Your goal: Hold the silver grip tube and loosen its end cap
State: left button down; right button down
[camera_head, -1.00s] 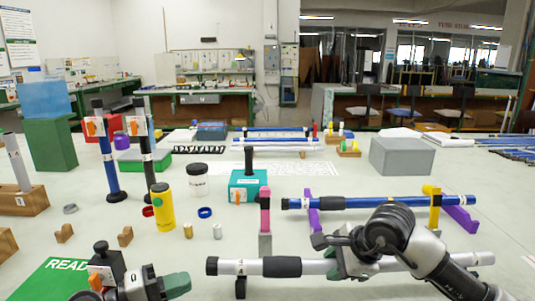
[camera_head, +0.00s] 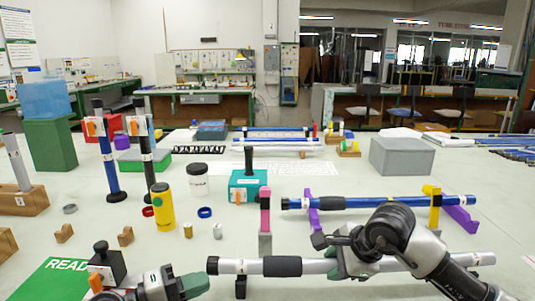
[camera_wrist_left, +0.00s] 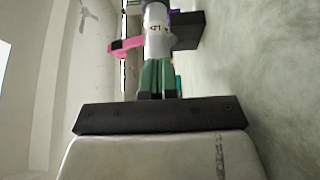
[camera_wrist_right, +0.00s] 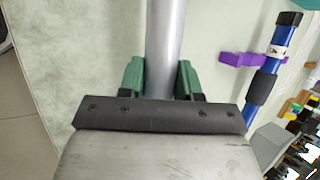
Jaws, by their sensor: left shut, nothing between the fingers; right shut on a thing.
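The silver grip tube (camera_head: 318,266) lies level across the front of the table, with a black grip sleeve and a dark end cap (camera_head: 212,265) at its left end. My right gripper (camera_head: 347,262) is shut around the tube, right of the sleeve. The right wrist view shows the tube (camera_wrist_right: 166,45) between its green fingers (camera_wrist_right: 160,78). My left gripper (camera_head: 203,285) is shut and empty, just left of and near the cap. In the left wrist view its closed fingers (camera_wrist_left: 159,78) point at the tube's labelled end (camera_wrist_left: 157,30); they hide the cap there.
A pink upright support (camera_head: 265,212) stands behind the tube. A blue tube (camera_head: 380,202) rests on purple and yellow supports farther back. A yellow bottle (camera_head: 163,207) and small cylinders stand behind my left gripper. A black-topped fixture (camera_head: 105,263) is left of it.

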pick_arm(q)
jog(key=shift+w, duration=0.5)
dwell(0.4)
jog(key=shift+d+r, duration=0.1)
jog(key=shift+r, duration=0.3)
dwell(0.5)
jog(key=shift+s, duration=0.45)
jog(key=shift+a, duration=3.1)
jog(key=shift+a+f, duration=0.1)
jog(key=shift+f, duration=0.05)
jog(key=shift+s+a+f, duration=0.15)
jog(key=shift+a+f, duration=0.15)
jog(key=shift+a, duration=0.05)
jog(key=shift+d, duration=3.5)
